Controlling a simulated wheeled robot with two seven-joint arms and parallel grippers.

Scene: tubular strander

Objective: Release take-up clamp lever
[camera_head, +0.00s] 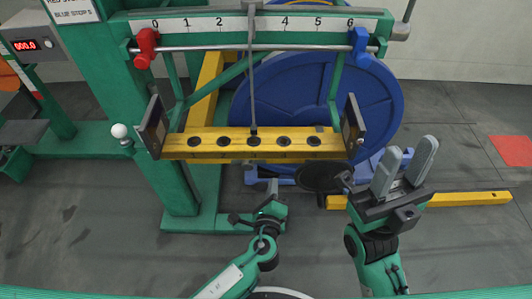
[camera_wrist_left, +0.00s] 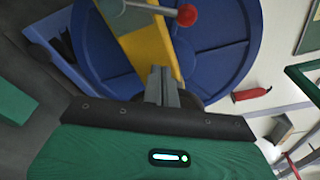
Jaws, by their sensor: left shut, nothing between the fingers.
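A lever with a red ball knob (camera_wrist_left: 187,14) and a light grey rod shows at the top of the left wrist view, in front of a yellow arm (camera_wrist_left: 145,50) and the blue reel (camera_wrist_left: 95,60). I cannot make this lever out in the head view. My left gripper (camera_head: 272,187) is shut and empty, below the yellow bar. In the left wrist view its closed fingers (camera_wrist_left: 162,78) point up toward the yellow arm, below the knob and apart from it in the picture. My right gripper (camera_head: 405,160) is open and empty at the right, near the reel's lower right.
A yellow bar with several holes (camera_head: 238,155) hangs across the middle between dark end plates. Above it is a numbered scale (camera_head: 300,23) with a red stop (camera_head: 146,45) and a blue stop (camera_head: 360,42). A green frame stands left.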

